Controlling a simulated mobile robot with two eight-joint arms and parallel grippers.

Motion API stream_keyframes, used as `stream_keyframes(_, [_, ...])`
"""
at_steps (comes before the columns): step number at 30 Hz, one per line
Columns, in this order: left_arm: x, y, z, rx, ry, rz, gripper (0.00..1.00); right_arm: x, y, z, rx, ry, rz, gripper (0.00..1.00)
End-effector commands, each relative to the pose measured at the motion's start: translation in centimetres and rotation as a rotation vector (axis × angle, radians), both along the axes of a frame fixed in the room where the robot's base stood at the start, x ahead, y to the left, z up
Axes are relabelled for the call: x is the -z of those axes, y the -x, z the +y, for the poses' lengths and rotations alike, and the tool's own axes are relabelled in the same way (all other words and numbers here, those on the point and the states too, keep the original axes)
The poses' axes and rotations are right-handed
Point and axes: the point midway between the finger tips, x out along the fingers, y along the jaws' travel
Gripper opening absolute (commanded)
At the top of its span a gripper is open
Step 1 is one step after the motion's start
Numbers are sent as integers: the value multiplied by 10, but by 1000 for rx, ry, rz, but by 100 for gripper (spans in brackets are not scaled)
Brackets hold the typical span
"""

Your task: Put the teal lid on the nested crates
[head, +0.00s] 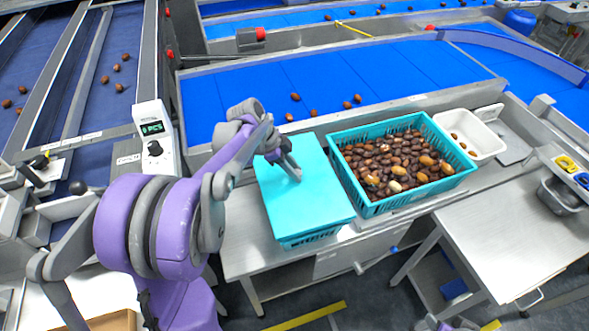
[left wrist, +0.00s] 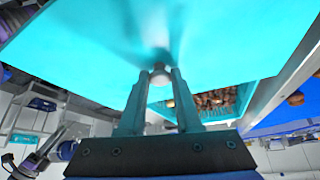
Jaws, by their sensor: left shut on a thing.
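The teal lid (head: 312,202) is a flat sheet covering the nested crates (head: 312,239), whose slotted teal side shows only below the lid's front edge. I cannot tell whether the lid rests fully on their rim. My left gripper (head: 293,172) is over the lid's upper part. In the left wrist view its two fingers are shut on the pale knob (left wrist: 160,76) of the lid (left wrist: 90,50). Most of the crates is hidden under the lid. My right gripper is not clearly seen.
A teal crate (head: 372,209) full of dates stands just right of the lid. A white tub (head: 486,133) holds a few dates. Blue conveyors (head: 400,65) run behind, with a display box (head: 154,140) at left. The steel table (head: 500,235) at right has clear room.

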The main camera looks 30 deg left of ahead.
Motion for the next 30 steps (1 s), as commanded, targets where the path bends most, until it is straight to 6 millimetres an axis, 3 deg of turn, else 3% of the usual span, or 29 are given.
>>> stream_keyframes(30, [6,0,0,0,0,0,0,5,2,0,0,0,3,50])
